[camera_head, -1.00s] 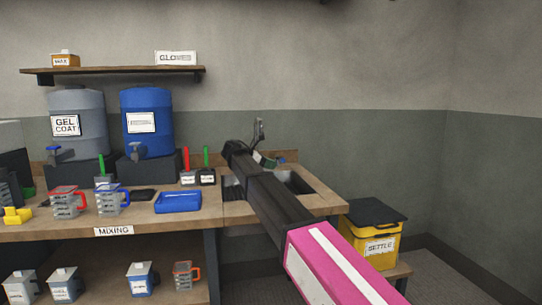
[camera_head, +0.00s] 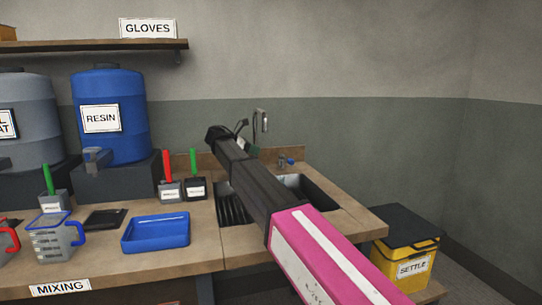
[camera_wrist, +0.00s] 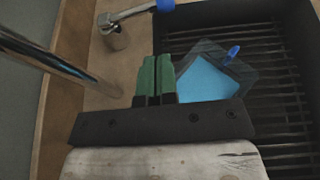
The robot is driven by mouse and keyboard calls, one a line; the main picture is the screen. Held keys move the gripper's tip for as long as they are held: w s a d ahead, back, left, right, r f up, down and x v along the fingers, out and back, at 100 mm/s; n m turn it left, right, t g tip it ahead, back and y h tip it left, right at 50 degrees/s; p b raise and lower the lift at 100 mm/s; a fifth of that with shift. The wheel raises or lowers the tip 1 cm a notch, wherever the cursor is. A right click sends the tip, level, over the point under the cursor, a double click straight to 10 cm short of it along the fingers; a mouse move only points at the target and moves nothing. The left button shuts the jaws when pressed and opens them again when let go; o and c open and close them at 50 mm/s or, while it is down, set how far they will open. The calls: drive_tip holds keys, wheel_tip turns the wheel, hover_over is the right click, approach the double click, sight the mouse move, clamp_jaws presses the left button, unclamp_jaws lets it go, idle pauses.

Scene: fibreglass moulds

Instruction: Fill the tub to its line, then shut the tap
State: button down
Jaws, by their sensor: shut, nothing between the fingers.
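My gripper (camera_wrist: 156,78) has green fingers, closed together and empty, at the sink. In the head view my arm hides much of the sink, and only a bit of green (camera_head: 252,148) shows at its far end. In the wrist view the tub (camera_wrist: 243,72) looks like a grey see-through vessel with light blue inside, on the dark slats just right of the fingers. Its fill line cannot be made out. The tap (camera_wrist: 114,35) has a metal body and a blue-ended lever, beyond the fingers; its blue end also shows in the head view (camera_head: 291,161). No stream is visible.
The sink (camera_head: 316,190) has a ribbed dark part at its left. A blue tray (camera_head: 156,246), labelled pots (camera_head: 195,190) and a jug (camera_head: 55,242) stand on the bench to the left. A metal pipe (camera_wrist: 60,60) crosses the wrist view's left. A yellow SETTLE bin (camera_head: 405,262) stands at right.

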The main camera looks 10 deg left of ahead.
sight(290, 159)
drive_tip(key=x, duration=1.3)
drive_tip(key=shift+w+d, duration=0.1)
drive_tip(key=shift+d, duration=0.2)
drive_tip(key=shift+d+n+t, duration=0.4)
drive_tip(key=shift+d, duration=0.2)
drive_tip(key=shift+w+d+t+y, duration=0.15)
drive_tip(key=shift+w+d, duration=0.05)
drive_tip(key=shift+d, duration=0.3)
drive_tip(key=shift+w+d+t+y, duration=0.15)
drive_tip(key=shift+w+d, duration=0.1)
drive_tip(key=shift+d, duration=0.25)
drive_tip(key=v, duration=1)
drive_tip(key=shift+s+a+r, duration=0.15)
drive_tip(key=shift+s+a, duration=0.05)
drive_tip(key=shift+a, duration=0.15)
